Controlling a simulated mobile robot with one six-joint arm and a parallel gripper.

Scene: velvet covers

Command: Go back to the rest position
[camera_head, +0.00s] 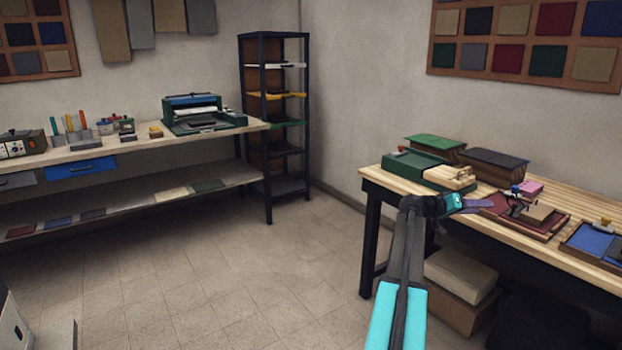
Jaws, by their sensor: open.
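My arm rises from the bottom of the view and bends right over the wooden workbench (590,268). My gripper (519,208), small and dark at the arm's end, is over the dark red tray (492,214). It looks open. A tan block (539,215) lies in that tray, right beside the fingers; I cannot tell whether they touch it. A pink block (530,187) shows just behind the gripper.
A green box-like device (417,168) and two stacks with green (435,142) and dark (493,160) tops stand behind my arm. A blue tray (585,243) lies at right. Boxes (461,276) sit under the bench. The floor (225,265) at left is clear.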

